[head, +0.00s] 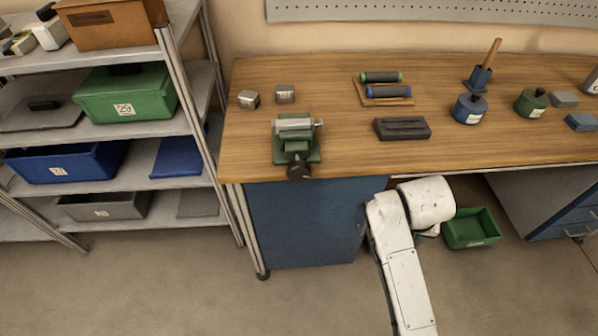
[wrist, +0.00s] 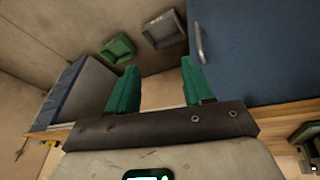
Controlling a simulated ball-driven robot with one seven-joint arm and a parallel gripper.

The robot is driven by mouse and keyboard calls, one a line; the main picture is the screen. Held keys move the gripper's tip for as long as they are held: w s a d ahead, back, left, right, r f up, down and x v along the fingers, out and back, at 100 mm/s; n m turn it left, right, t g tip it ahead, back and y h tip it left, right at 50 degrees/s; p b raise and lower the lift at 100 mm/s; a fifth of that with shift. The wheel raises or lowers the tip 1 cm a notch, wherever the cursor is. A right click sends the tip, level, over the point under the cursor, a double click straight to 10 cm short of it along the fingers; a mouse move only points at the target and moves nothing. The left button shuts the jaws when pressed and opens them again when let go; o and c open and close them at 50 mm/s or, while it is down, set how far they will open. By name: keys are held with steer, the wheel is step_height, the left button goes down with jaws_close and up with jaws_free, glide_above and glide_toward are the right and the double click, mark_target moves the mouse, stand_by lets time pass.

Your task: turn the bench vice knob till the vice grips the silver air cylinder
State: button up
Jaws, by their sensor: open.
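The green bench vice (head: 311,152) stands at the left front edge of the wooden bench in the head view. Its dark round knob (head: 298,171) faces the front. The silver air cylinder (head: 294,125) lies crosswise at the vice's top; whether the jaws touch it cannot be told. My gripper (wrist: 160,66) shows in the wrist view with two green fingers spread apart and nothing between them. It is low in front of the bench, right of the vice and away from the knob; my arm hides it in the head view. A dark green part, apparently the vice (wrist: 306,134), shows at the wrist view's right edge.
A blue cabinet (head: 300,225) fills the space under the vice. A green bin (head: 471,229) sits on the floor beyond my arm. A dark grey block (head: 402,128) and a rack of rollers (head: 384,101) lie right of the vice. Loaded shelves (head: 180,128) stand left.

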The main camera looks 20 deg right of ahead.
steer(key=w+r+m+b, duration=0.25)
steer(key=w+m, duration=0.25)
steer(key=w, duration=0.3)
step_height(320, 180, up, 11)
steer(key=m+g+y+b, duration=0.2)
steer(key=m+y+b, duration=0.15)
steer(key=m, duration=0.55)
glide_above(299, 164)
step_height(299, 164, down, 11)
steer(key=shift+r+p, duration=0.2)
steer(key=shift+p, duration=0.1)
steer(key=shift+c, duration=0.3)
jaws_close()
